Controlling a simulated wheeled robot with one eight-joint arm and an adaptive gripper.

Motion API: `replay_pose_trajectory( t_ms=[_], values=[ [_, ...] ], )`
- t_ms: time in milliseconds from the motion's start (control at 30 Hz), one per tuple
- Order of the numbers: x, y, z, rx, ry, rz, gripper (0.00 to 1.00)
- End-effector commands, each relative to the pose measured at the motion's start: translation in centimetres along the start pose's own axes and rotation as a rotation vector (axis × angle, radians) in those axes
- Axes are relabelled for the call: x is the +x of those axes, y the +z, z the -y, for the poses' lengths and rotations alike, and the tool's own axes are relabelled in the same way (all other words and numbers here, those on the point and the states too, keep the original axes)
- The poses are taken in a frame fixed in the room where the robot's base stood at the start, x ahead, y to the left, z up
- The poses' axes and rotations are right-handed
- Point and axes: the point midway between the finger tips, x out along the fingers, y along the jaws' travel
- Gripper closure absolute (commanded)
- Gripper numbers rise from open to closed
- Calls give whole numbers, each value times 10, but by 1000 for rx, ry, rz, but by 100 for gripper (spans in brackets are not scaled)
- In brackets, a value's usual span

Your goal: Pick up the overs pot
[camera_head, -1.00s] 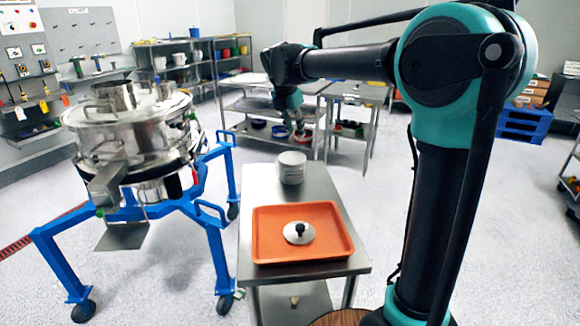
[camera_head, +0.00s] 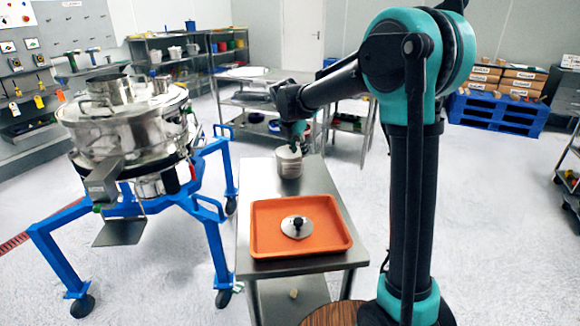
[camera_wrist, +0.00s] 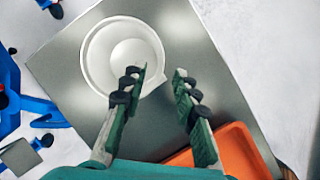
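A round, pale grey metal pot (camera_head: 289,163), which I take to be the overs pot, stands upright at the far end of the steel table (camera_head: 258,184). In the wrist view the open-topped pot (camera_wrist: 98,57) looks empty and sits left of centre. My gripper (camera_head: 298,140) is over the pot's end of the table. In the wrist view my gripper (camera_wrist: 160,75) is open, with nothing between its fingers. Its left finger overlaps the pot's right rim in the picture; the right finger is over bare table. I cannot tell whether it touches the pot.
An orange tray (camera_head: 270,244) holding a round lid with a black knob (camera_head: 297,228) lies at the table's near end. A steel sifter (camera_head: 125,130) on a blue wheeled frame (camera_head: 60,258) stands left. Shelving (camera_head: 240,105) stands behind. Bare tabletop lies between pot and tray.

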Motion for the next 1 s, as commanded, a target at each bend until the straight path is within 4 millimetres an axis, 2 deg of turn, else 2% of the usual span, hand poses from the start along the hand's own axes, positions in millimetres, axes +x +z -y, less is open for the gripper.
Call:
replay_pose_trajectory(
  t_ms=[133,300,567,800,1000],
  values=[
    [23,-1,0,1,0,0,70],
    [40,0,0,2,0,0,70],
    [42,-1,0,1,0,0,70],
    [42,-1,0,1,0,0,99],
    [42,-1,0,1,0,0,100]
  ],
)
